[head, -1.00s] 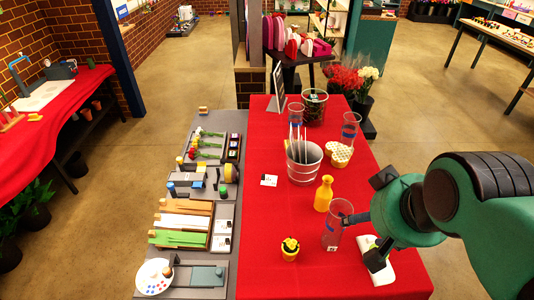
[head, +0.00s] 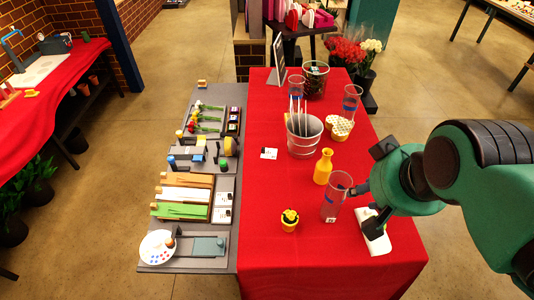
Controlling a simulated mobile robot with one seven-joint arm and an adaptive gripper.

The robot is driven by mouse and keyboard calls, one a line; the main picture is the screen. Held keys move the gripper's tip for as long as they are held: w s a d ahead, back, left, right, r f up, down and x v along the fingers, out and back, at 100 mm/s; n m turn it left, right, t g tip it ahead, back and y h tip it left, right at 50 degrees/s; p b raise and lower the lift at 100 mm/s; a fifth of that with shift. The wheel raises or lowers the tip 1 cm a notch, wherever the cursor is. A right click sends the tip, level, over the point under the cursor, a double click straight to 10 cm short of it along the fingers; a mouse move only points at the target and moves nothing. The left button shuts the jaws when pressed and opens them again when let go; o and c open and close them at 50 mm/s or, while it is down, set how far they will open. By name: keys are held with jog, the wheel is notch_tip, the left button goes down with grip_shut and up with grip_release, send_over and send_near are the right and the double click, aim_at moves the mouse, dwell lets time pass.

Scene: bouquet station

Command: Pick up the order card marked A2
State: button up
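A small white card (head: 269,153) with dark print lies flat on the red table, left of the metal bucket; its marking is too small to read. Two more white cards, an upper one (head: 225,198) and a lower one (head: 222,216), lie on the grey board beside the wooden strips, also unreadable. My gripper (head: 364,208) is at the right side of the red table, near a clear glass and above a white flat object (head: 373,236). Its dark fingers are apart, with nothing seen held between them. It is well to the right of all the cards.
The grey board (head: 190,266) holds tools and flowers. The table's front left is clear.

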jog(key=w+a+f+g+p, duration=0.1)
jog(key=w+a+f, duration=0.5)
jog(key=w, duration=0.8)
jog(key=w+a+f+m+g+p, duration=0.1)
jog(key=w+a+f+p, duration=0.2)
jog(key=w+a+f, duration=0.4)
jog(key=w+a+f+g+p, duration=0.1)
jog(key=w+a+f, duration=0.6)
jog(key=w, duration=1.6)
jog(key=shift+a+m+g+p, duration=0.4)
jog(key=shift+a+p, duration=0.2)
jog(key=shift+a, duration=0.15)
send_over(263, 150)
jog(key=shift+f, duration=4.25)
